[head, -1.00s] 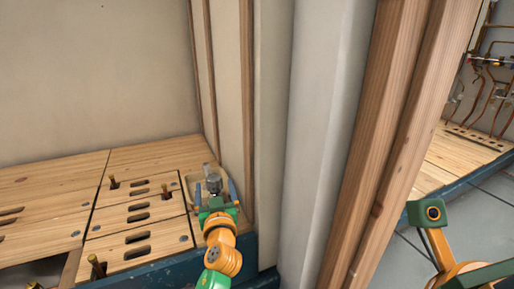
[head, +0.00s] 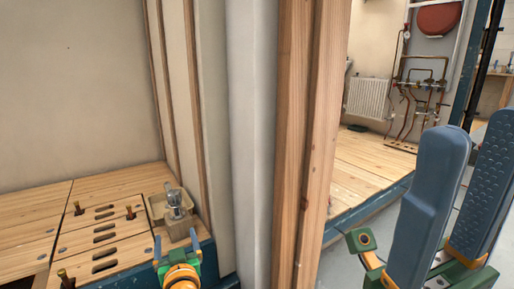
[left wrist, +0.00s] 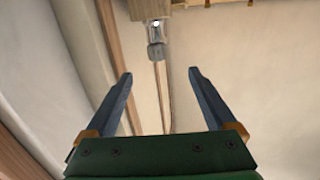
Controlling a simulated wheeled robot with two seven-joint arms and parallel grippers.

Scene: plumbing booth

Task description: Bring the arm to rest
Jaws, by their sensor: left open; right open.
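My left gripper (head: 177,238) is open and empty in the head view, at the front edge of the wooden bench. It is just on the near side of a grey metal fitting (head: 173,198), apart from it. The fitting stands upright with a wooden block at its base. In the left wrist view my left gripper (left wrist: 160,76) shows both blue fingers spread with nothing between them, and the fitting (left wrist: 156,42) is beyond them. My right gripper (head: 462,165) is open and empty, large and close at the right of the head view.
A tan tray (head: 157,208) sits by the fitting at the bench corner. The slotted wooden bench (head: 85,190) holds several brass-coloured pegs. A wooden post (head: 305,130) and grey wall divide this booth from another with copper pipes (head: 420,80) and a radiator (head: 369,98).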

